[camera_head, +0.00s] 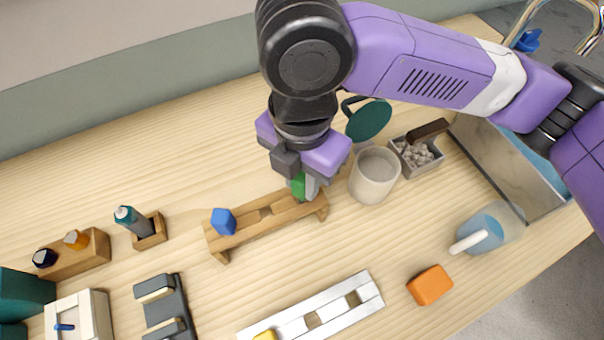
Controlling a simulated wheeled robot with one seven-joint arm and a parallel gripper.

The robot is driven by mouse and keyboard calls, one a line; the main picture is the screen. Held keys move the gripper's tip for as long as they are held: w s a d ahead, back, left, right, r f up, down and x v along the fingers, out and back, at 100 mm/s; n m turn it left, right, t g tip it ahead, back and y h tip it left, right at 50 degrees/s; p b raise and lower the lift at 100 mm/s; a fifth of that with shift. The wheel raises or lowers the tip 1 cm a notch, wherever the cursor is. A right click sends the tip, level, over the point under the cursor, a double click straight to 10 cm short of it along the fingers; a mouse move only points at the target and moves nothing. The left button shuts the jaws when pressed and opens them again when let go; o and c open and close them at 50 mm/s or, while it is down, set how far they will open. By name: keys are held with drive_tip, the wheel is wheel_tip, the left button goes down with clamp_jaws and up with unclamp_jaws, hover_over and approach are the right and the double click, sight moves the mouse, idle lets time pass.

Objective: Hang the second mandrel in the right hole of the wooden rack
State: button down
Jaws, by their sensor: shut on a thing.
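The wooden rack (252,231) stands in the middle of the table, running from lower left to upper right. A mandrel with a blue head (223,221) sits at its left end. A bare hole shows near the middle of the rack. My gripper (306,189) is directly over the rack's right end, pointing down, shut on a mandrel with a green head (297,186). The gripper hides most of this mandrel and the right hole, so I cannot tell whether its rod is in the hole.
A grey cup (373,176) stands close to the rack's right end, with a dark green round thing (369,121) behind. A pale metal rack (335,312) with a yellow piece (265,335) is in front. An orange block (430,285) and blue jug (490,232) stand front right.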

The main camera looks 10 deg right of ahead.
drive_tip(key=shift+f+b, duration=0.4)
drive_tip(key=shift+f, duration=0.35)
drive_tip(key=c, duration=1.1)
unclamp_jaws()
drive_tip(key=shift+r, duration=3.9)
